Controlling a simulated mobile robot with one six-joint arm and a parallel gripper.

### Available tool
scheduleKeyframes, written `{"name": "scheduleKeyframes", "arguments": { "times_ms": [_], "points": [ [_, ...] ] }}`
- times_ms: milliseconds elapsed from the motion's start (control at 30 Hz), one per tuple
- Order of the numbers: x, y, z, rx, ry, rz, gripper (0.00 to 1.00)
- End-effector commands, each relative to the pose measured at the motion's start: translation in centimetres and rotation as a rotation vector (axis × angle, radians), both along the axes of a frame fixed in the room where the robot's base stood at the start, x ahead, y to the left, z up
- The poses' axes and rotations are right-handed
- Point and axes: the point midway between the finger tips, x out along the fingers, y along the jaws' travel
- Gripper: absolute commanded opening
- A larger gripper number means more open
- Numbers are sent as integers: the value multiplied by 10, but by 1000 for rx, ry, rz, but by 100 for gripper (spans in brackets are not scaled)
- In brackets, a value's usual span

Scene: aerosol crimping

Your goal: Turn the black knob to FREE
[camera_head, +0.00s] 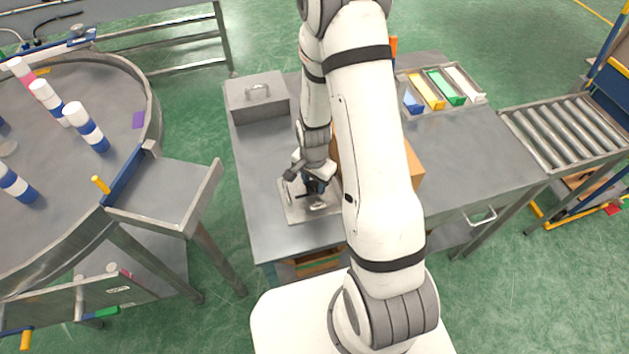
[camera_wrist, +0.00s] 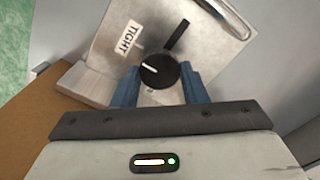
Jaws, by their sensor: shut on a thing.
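The black knob (camera_wrist: 158,70) is round with a white line on its face, and sits on a pale metal plate (camera_wrist: 105,52). The white line slants toward the upper left of the wrist view, roughly below the TIGHT label (camera_wrist: 127,38). My gripper (camera_wrist: 160,77) is shut on the knob, with one blue finger on each side. A small part of another marking shows below the knob, too little to read. No FREE label is readable. In the head view my gripper (camera_head: 317,186) is low over the plate (camera_head: 296,212), and the knob is hidden.
A black bar (camera_wrist: 178,37) and a curved metal handle (camera_wrist: 230,18) are close to the knob. On the grey table (camera_head: 465,150) are a metal box (camera_head: 257,105), a brown carton (camera_head: 412,165) and coloured bins (camera_head: 440,88). A round table (camera_head: 115,85) with bottles stands left.

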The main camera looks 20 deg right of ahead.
Motion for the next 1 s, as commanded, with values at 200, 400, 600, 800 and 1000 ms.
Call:
{"name": "scheduleKeyframes", "arguments": {
  "times_ms": [200,400,600,800,1000],
  "points": [
    [0,0,0,0,0,3,16],
    [0,0,-1,0,0,49,16],
    [1,0,-3,1,-2,167,16],
    [1,0,-3,0,-3,344,16],
    [1,0,-3,-1,-2,535,16]
  ]
}}
